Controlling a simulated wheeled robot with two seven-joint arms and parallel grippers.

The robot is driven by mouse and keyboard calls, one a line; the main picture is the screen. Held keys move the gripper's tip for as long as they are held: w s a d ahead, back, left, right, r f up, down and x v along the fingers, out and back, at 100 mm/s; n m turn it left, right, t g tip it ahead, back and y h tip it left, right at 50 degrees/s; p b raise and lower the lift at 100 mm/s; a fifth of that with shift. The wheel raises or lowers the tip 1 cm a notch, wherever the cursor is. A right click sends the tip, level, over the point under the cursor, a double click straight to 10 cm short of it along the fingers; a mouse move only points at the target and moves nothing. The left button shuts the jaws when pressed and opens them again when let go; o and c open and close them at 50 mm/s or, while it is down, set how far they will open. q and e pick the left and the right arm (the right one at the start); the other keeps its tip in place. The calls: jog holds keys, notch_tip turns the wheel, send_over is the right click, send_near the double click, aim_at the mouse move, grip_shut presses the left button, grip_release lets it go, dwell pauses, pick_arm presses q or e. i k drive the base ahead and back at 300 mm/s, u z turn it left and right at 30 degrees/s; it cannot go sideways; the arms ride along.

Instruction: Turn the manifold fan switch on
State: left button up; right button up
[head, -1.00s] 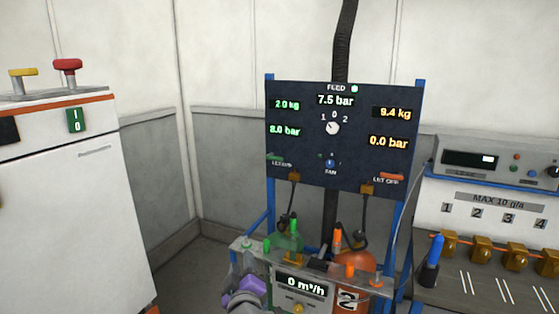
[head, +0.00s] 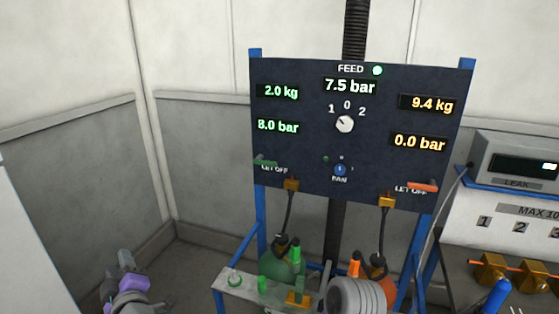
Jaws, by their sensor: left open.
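The manifold fan switch (head: 340,169) is a small blue knob low in the middle of the dark panel (head: 300,150), above the label FAN. Small marks sit above it; its pointer is too small to read surely. My left gripper (head: 124,262), with purple parts, is at the bottom left, open, well left of and below the panel and apart from the switch. My right gripper is not in view.
A white selector knob (head: 344,124) marked 1, 0, 2 sits above the fan switch. LET OFF levers, green (head: 265,161) and orange (head: 423,187), flank it. Hoses hang from brass fittings below the panel. A green bottle (head: 283,266) and orange bottle (head: 376,270) stand beneath.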

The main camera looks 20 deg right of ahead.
aim_at(340, 169)
jog(key=z, duration=0.8)
jog(key=i, duration=1)
jog(key=z, duration=1.05)
